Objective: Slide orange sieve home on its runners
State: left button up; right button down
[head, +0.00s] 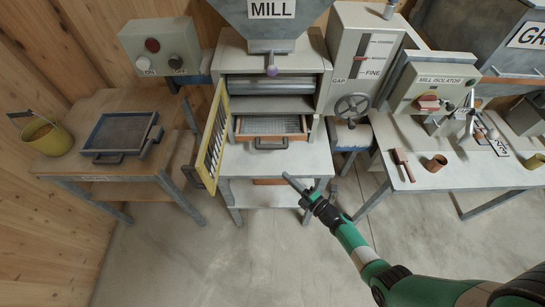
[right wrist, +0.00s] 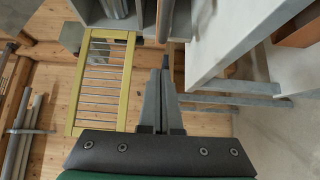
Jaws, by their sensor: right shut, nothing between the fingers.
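The orange sieve (head: 271,127) sits in the lower opening of the mill (head: 322,45), with its wire mesh and front handle showing. Its front edge is near the mouth of the opening; I cannot tell how deep it sits on its runners, which are hidden. The yellow barred guard door (head: 212,135) stands swung open to the left of the opening. It also shows in the right wrist view (right wrist: 101,83). My right gripper (head: 287,178) is shut and empty, in front of and below the sieve, apart from it. It also shows in the right wrist view (right wrist: 160,75). My left gripper is not in view.
A wooden table at left holds a blue-framed sieve (head: 122,134) and a yellow bucket (head: 46,137). A white bench (head: 440,165) at right carries the mill isolator box (head: 432,84), a brush and a brown cup (head: 436,162). A handwheel (head: 352,106) sticks out beside the mill. The floor in front is clear.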

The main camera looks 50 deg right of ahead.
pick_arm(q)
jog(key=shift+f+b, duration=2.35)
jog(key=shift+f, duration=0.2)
pick_arm(e)
jog(key=shift+w+d, duration=0.75)
jog(key=shift+w, duration=1.05)
jog(key=shift+w+d, duration=0.7)
jog(key=shift+w, duration=1.1)
jog(key=shift+w+d, duration=0.75)
jog(key=shift+w, duration=1.05)
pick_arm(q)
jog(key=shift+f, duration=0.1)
